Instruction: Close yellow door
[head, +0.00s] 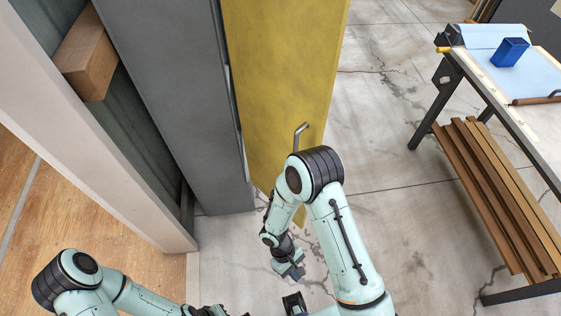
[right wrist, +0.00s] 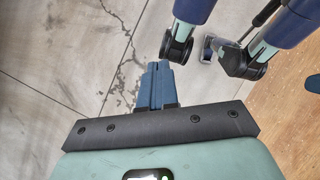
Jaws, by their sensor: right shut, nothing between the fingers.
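The yellow door (head: 280,70) stands upright in the middle of the head view, swung out from the grey container wall, its left edge along the wall. A grey metal handle (head: 299,134) sticks out low on its face. My right arm reaches up in front of the door and hides part of its lower edge. My right gripper (head: 291,271) points down below the door's lower end, apart from the handle. In the right wrist view its blue fingers (right wrist: 158,85) are together and empty above the floor. My left arm is at the bottom left; its gripper does not show.
The grey container wall (head: 185,90) and a pale post (head: 110,150) stand left of the door. The concrete floor between door and bench is clear.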

